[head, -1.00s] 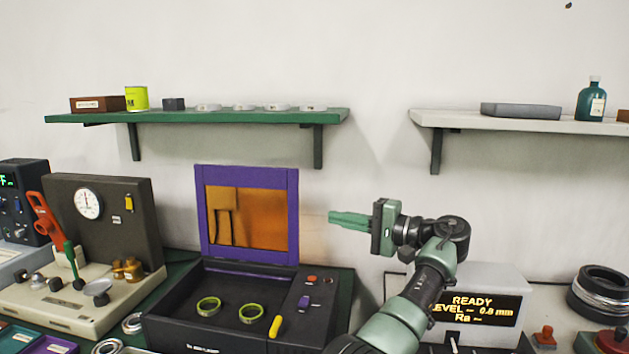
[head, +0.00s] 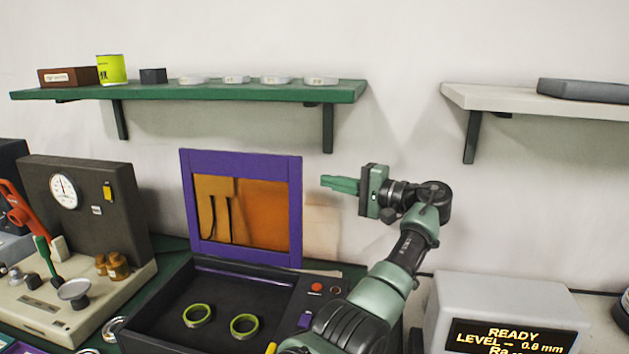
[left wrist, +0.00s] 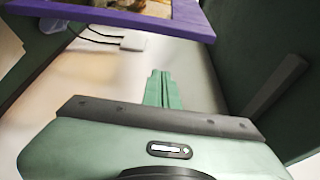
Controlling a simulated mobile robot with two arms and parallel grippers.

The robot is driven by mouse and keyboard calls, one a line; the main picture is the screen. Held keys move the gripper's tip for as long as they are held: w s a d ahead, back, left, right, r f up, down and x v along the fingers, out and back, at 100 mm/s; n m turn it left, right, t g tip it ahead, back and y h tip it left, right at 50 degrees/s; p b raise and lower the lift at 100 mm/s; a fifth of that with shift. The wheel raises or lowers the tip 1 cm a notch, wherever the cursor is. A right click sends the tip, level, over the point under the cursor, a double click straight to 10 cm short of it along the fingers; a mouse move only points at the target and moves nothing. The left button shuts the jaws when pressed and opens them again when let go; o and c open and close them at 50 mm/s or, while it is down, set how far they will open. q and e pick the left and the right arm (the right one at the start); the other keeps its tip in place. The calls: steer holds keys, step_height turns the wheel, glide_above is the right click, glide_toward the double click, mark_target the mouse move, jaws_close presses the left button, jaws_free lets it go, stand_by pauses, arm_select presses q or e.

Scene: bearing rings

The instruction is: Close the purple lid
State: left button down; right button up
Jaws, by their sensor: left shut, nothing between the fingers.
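The purple lid (head: 187,207) is a square frame with an orange see-through window. It stands open, nearly upright, at the back of a black box (head: 160,312). Two yellow-green rings (head: 197,315) (head: 245,325) lie in the box. My left gripper (head: 322,184) is shut and empty, its green fingers pointing left. In the head view it is just right of the lid's right edge, with a gap between them. In the left wrist view the shut fingers (left wrist: 160,76) point up towards the lid's purple edge (left wrist: 130,21), apart from it. My right gripper is not in view.
A green shelf (head: 230,93) with small items hangs above the lid. A dial instrument (head: 75,185) stands left of the box. A grey display unit (head: 500,300) stands at right. A pale shelf (head: 510,98) is at upper right.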

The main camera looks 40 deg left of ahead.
arm_select(q)
steer(key=s, duration=0.1)
steer(key=s+a+p, duration=0.2)
steer(key=s, duration=0.1)
stand_by(0.3)
